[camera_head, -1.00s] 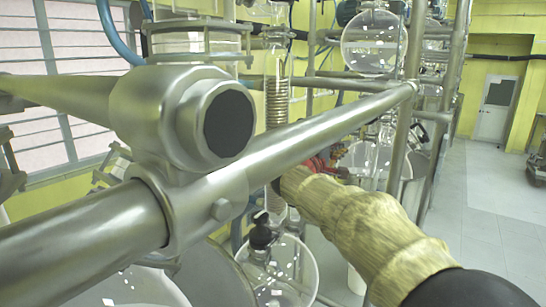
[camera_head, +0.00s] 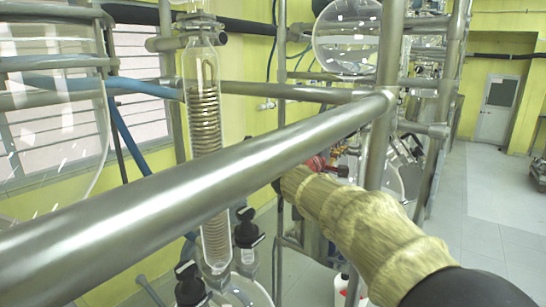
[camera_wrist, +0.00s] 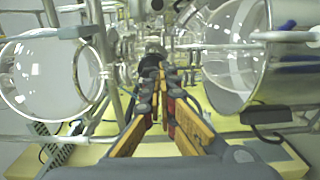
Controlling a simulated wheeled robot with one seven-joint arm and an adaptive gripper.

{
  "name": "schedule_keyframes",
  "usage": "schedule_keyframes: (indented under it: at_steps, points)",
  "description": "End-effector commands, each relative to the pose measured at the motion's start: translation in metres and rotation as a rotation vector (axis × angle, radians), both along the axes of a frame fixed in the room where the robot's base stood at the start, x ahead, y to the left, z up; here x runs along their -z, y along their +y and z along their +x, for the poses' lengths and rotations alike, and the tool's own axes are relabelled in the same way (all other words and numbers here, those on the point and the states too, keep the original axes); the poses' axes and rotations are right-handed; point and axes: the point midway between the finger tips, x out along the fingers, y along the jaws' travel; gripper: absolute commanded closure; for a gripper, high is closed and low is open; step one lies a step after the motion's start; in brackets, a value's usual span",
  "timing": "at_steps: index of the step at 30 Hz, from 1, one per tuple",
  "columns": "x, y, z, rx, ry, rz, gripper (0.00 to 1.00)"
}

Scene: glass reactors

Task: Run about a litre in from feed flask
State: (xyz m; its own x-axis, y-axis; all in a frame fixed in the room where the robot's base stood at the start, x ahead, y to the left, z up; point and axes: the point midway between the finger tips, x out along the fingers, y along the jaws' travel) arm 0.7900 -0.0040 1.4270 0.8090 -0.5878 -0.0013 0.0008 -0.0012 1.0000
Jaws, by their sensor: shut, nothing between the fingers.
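Several round glass vessels show, and I cannot tell which is the feed flask. In the head view a clear round flask (camera_head: 347,38) hangs high behind the rails. A lower glass vessel (camera_head: 240,291) has black knobs (camera_head: 245,228) on its top, below a glass coil column (camera_head: 204,95). In the wrist view large glass vessels stand at the left (camera_wrist: 48,75) and right (camera_wrist: 228,50). My gripper (camera_wrist: 152,68) points between them, its orange-sided fingers together and empty, apart from both. In the head view my sleeved arm reaches behind the rail, and the fingertips cannot be made out.
A thick metal rail (camera_head: 200,190) crosses close in front, joining an upright post (camera_head: 382,130). A big clear glass vessel (camera_head: 60,130) stands at the left. Blue hose (camera_head: 140,86) runs behind. Open floor (camera_head: 480,225) lies at the right, towards a door (camera_head: 497,108).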

Motion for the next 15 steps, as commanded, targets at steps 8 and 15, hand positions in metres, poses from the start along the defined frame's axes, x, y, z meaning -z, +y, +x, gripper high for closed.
schedule_keyframes:
  at_steps: [8, 15]
  points:
    - [-0.003, -0.017, 0.023, 0.001, 0.001, 0.000, 1.00]
    - [0.002, -0.033, 0.044, 0.001, 0.001, 0.001, 1.00]
